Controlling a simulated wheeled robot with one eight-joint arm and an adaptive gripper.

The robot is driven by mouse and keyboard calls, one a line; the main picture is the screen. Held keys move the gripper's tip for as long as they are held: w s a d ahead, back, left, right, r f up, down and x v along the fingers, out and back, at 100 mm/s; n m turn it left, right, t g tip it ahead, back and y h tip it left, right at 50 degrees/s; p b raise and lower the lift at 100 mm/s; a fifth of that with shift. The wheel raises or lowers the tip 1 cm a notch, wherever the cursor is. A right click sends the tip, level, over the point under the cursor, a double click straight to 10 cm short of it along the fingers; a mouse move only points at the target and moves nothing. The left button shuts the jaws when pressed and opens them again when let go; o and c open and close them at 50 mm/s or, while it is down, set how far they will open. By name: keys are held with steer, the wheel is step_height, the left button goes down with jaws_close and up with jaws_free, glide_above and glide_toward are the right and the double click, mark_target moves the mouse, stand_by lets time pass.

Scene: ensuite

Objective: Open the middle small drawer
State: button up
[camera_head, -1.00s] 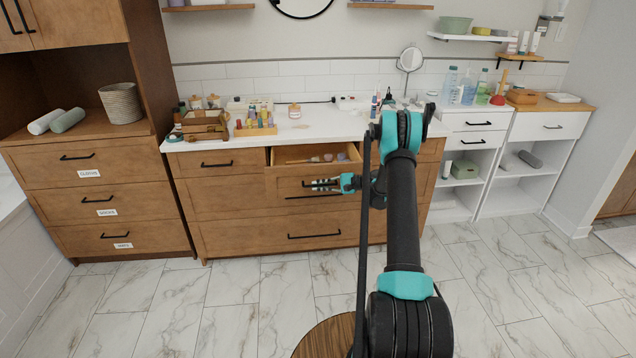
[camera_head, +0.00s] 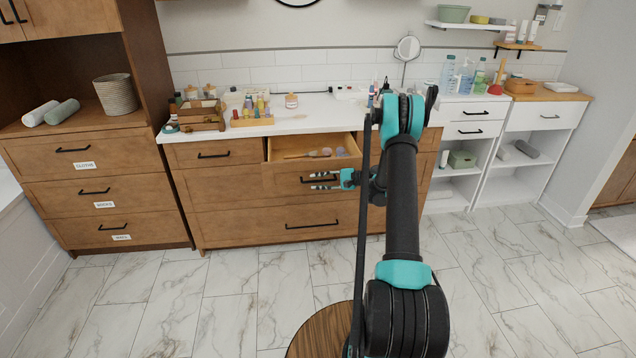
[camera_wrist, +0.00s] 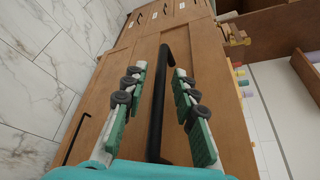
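The middle small drawer (camera_head: 292,183) of the wooden vanity stands pulled out, with a few small items in its tray. Its black bar handle (camera_head: 318,180) is at my gripper (camera_head: 326,181). In the wrist view the handle (camera_wrist: 160,100) runs between the two fingers of my gripper (camera_wrist: 160,92). The fingers are apart, one on each side of the bar, with gaps showing, so my gripper is open around the handle. My arm hides the right part of the vanity.
The white countertop (camera_head: 300,120) holds a wooden box (camera_head: 203,115) and a rack of small bottles (camera_head: 252,115). A wide lower drawer (camera_head: 260,229) is shut below. A tall wooden cabinet (camera_head: 85,150) stands left, white shelves (camera_head: 475,140) right.

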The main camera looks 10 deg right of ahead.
steer(key=v, duration=1.2)
steer(key=shift+a, duration=0.1)
